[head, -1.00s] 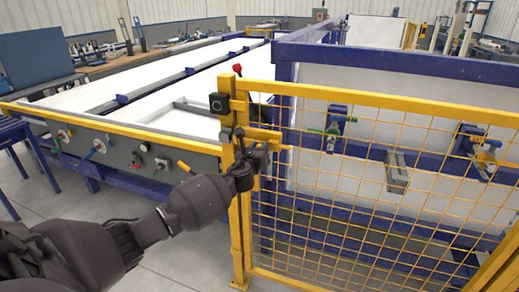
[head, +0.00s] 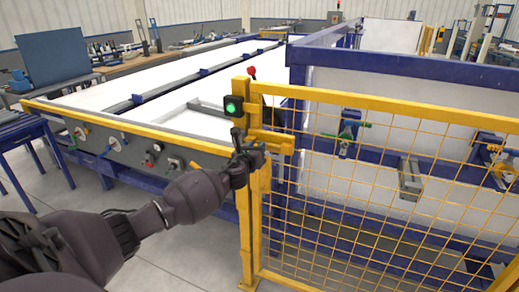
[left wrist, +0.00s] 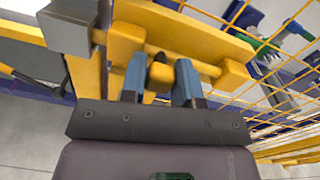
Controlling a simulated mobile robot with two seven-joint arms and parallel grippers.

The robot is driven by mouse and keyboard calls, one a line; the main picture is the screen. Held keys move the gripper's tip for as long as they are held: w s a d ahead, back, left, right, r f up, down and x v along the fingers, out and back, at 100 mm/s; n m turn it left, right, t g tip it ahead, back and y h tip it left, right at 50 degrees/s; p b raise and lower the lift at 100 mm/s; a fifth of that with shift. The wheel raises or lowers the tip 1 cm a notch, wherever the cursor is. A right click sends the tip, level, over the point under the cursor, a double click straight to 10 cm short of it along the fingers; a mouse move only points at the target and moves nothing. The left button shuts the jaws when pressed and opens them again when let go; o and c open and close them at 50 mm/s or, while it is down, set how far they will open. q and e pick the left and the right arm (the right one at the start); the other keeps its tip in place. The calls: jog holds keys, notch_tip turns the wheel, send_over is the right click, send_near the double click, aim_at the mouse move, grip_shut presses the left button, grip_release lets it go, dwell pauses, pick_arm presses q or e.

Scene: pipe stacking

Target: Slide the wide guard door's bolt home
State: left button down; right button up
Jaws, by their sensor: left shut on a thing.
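The wide guard door (head: 370,190) is a yellow mesh panel, standing against its yellow post (head: 250,215) in the head view. The yellow bolt (head: 276,139) lies across the line between post and door. In the left wrist view the bolt bar (left wrist: 208,67) runs through yellow blocks on a yellow plate (left wrist: 185,35). My left gripper (head: 246,158) is at the bolt. In the left wrist view its blue-grey fingers (left wrist: 160,88) are shut on the bolt's knob (left wrist: 159,73). A box on the post carries a lit green lamp (head: 231,108). My right gripper is not in view.
A blue frame with white panels (head: 400,85) stands behind the mesh. A long conveyor bed (head: 120,110) with a yellow-edged control panel (head: 130,152) lies to the left. Open grey floor (head: 180,260) shows in front of the post.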

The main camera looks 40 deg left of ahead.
pick_arm(q)
jog(key=c, duration=0.8)
grip_release()
jog(key=shift+s+a, duration=0.1)
jog(key=shift+a, duration=0.25)
jog(key=shift+c, duration=0.2)
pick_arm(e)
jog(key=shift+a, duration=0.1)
pick_arm(q)
jog(key=shift+d, duration=0.15)
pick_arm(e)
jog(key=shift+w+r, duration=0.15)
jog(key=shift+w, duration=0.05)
pick_arm(q)
jog(key=p+v, duration=0.1)
jog(key=v, duration=0.9)
jog(key=shift+s, duration=0.35)
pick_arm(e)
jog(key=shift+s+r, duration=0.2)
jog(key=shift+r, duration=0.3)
pick_arm(q)
jog(key=shift+d, duration=0.1)
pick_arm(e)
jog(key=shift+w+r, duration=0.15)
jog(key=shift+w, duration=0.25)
